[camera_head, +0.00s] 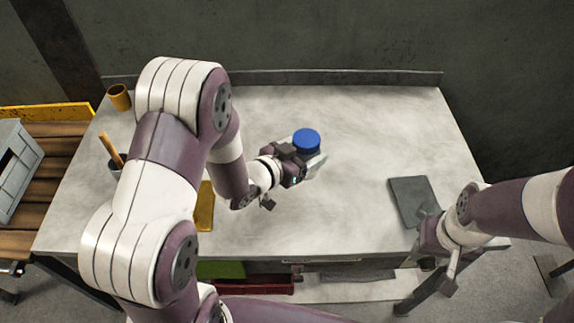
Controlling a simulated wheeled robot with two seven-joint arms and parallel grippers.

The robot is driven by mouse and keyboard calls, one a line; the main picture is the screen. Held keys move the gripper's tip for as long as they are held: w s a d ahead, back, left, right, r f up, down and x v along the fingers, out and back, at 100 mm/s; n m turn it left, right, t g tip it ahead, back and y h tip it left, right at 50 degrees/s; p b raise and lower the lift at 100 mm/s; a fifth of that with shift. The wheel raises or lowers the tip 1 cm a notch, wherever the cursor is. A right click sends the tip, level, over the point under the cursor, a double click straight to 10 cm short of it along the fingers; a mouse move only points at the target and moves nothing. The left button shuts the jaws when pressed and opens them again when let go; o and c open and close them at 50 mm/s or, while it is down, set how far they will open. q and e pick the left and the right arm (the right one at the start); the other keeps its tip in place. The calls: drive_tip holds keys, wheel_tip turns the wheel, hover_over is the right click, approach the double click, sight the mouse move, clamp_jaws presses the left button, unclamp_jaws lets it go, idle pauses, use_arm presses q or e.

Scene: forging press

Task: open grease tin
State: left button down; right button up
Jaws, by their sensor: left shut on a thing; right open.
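The grease tin has a round blue lid (306,141) and stands upright near the middle of the table. Its body below the lid is mostly hidden by my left gripper. My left gripper (308,164) reaches in from the left and is shut on the tin. The lid sits on top, above the fingers. My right gripper (438,272) is open and empty at the table's front right edge, well apart from the tin.
The tin stands on a grey worktable (370,120). A dark grey plate (413,200) lies at the right. A yellow-brown item (204,207) lies beside my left arm. An orange cup (119,97) stands at the back left. The table's back right is clear.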

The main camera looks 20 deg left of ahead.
use_arm(q)
drive_tip(key=a+f, duration=0.1)
drive_tip(key=f, duration=0.1)
drive_tip(key=a+f, duration=0.1)
drive_tip(key=f, duration=0.1)
drive_tip(key=w+a+f, duration=0.1)
drive_tip(key=a+f, duration=0.1)
drive_tip(key=shift+f, duration=0.15)
drive_tip(key=shift+w, duration=0.1)
drive_tip(key=shift+f+b, duration=0.15)
drive_tip(key=shift+b, duration=0.2)
